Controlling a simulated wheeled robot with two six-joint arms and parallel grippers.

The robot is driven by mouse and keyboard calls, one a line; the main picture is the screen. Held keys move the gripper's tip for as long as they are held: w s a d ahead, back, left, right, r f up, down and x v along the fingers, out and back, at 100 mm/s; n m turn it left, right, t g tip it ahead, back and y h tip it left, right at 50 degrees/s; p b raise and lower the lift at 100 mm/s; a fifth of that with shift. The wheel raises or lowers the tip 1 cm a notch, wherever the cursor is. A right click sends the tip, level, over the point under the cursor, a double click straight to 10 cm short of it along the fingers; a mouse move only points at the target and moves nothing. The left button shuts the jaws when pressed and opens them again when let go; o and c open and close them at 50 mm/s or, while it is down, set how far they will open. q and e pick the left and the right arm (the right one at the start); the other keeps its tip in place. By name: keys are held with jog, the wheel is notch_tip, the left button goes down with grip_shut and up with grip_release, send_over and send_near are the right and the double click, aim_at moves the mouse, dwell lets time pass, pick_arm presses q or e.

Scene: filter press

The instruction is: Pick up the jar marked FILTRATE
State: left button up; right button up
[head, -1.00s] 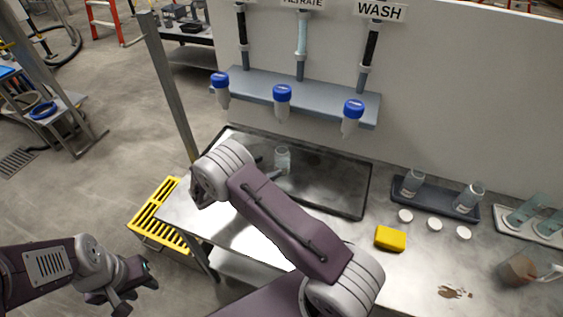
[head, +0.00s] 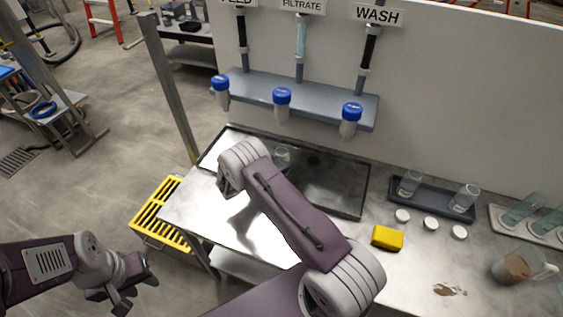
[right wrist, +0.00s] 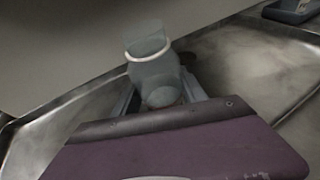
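A clear glass jar (head: 282,155) stands in the black-rimmed tray below the FILTRATE sign (head: 302,5), partly hidden by my right arm. No marking on it is readable. In the right wrist view the jar (right wrist: 152,68) stands upright, with its rim toward the top. My right gripper (right wrist: 160,92) is open, with one finger on each side of the jar; whether either touches it is unclear. The arm hides this gripper in the head view. My left gripper (head: 138,288) is open and empty at the lower left, away from the table.
The tray (head: 340,212) has a raised rim. Blue-capped spouts (head: 282,96) hang from a shelf (head: 325,104) above it. To the right are a dark rack (head: 432,198) with two jars, white lids (head: 431,223), a yellow sponge (head: 387,238) and a beaker (head: 512,268) of brown stuff.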

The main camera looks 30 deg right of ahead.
aim_at(279, 156)
grip_shut()
jog(key=shift+r, duration=0.8)
notch_tip(279, 156, up, 3)
jog(key=shift+s+f, duration=0.15)
jog(key=s+d+r, duration=0.1)
jog(key=s+r, duration=0.2)
jog(key=s, duration=0.2)
jog(key=s+d+r+b, duration=0.1)
jog(key=s+r, duration=0.2)
jog(key=s, duration=0.3)
jog(key=shift+d+r, duration=0.15)
jog(key=shift+r, duration=0.2)
